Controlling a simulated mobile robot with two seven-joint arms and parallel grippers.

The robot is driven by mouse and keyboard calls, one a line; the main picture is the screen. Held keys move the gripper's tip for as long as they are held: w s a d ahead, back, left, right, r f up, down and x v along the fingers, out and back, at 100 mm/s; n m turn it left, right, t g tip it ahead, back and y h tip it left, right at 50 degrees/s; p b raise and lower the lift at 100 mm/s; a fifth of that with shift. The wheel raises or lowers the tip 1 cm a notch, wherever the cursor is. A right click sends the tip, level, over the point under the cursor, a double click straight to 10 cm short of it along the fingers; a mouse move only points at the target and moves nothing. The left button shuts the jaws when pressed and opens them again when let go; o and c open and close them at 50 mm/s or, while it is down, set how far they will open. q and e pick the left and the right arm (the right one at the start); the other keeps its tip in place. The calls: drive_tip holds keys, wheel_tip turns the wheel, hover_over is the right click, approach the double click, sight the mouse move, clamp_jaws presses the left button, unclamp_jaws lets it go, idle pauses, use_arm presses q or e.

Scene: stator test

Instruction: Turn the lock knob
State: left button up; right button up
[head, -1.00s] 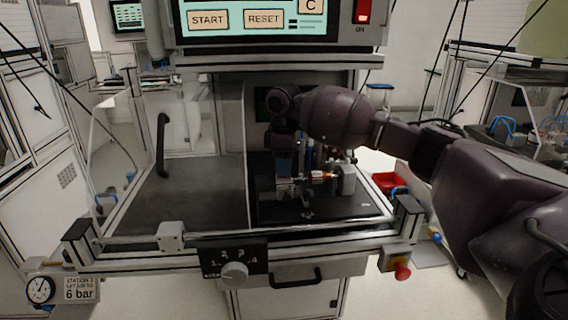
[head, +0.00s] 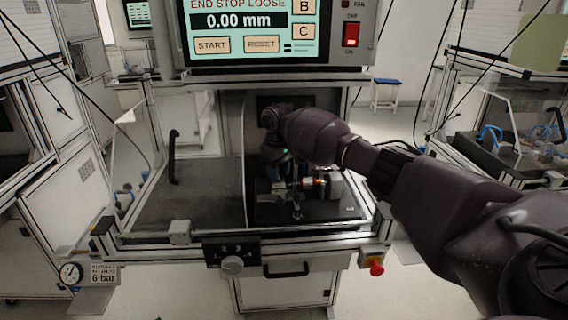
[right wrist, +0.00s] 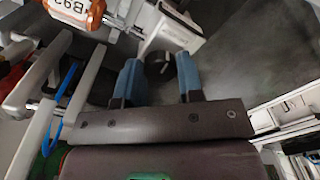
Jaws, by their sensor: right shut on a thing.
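The lock knob (right wrist: 156,66) is a small dark round knob with a pale mark, seen between the blue fingertips in the right wrist view. My right gripper (right wrist: 159,72) is shut on it, one finger on each side. In the head view my right gripper (head: 277,168) is inside the test station at the left end of the fixture, and the arm hides the knob. My left gripper is out of view.
The station screen (head: 247,25) reads "END STOP LOOSE" and 0.00 mm. A numbered selector dial (head: 232,264) and a red button (head: 376,267) are on the front frame. A divider stands left of the fixture, with bare dark floor beyond it.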

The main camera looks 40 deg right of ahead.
drive_tip(key=m+p, duration=0.2)
drive_tip(key=p, duration=0.1)
drive_tip(key=shift+a+r+m, duration=0.1)
drive_tip(key=shift+r+m, duration=0.2)
drive_tip(key=shift+m, duration=0.1)
drive_tip(key=m+p, duration=0.4)
drive_tip(key=m, duration=0.1)
drive_tip(key=shift+f+p, duration=0.2)
drive_tip(key=shift+p, duration=0.1)
drive_tip(key=shift+f+m+p, duration=0.1)
drive_tip(key=shift+m+p, duration=0.5)
drive_tip(key=shift+m, duration=0.2)
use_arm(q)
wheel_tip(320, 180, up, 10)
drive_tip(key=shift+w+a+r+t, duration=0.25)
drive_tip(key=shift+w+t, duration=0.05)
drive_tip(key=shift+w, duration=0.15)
use_arm(e)
drive_tip(key=shift+m, duration=0.3)
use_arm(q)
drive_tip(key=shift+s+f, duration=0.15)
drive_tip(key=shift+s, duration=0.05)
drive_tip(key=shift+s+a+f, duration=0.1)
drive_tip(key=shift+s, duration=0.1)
use_arm(e)
drive_tip(key=o, duration=0.9)
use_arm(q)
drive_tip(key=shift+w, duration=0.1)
